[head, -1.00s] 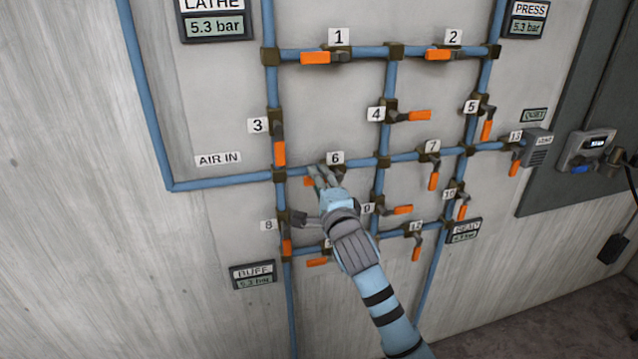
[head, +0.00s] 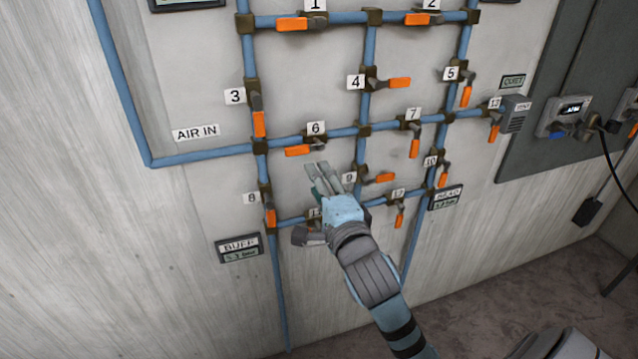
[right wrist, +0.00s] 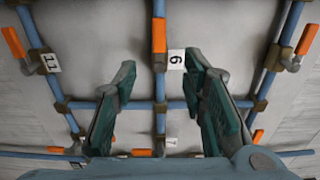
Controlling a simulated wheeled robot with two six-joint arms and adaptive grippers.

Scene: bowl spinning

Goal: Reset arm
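My right gripper (head: 305,203) is in front of the lower part of the pipe panel, with its two fingers spread and nothing between them. It also shows open and empty in the right wrist view (right wrist: 160,95). The orange handle of valve 6 (head: 298,151) lies along the horizontal pipe, pointing left, just above the upper finger. The handle of valve 9 (head: 380,178) is right of the gripper and points right. The valve below valve 6 in the bottom row is partly hidden behind the gripper. My left gripper is in neither current view.
The wall carries a grid of blue pipes (head: 205,157) with several numbered orange-handled valves. The BUFF display (head: 240,248) is at lower left. A grey cabinet (head: 560,80) with devices and a hanging black cable (head: 612,165) is at right. The lower-left wall is bare.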

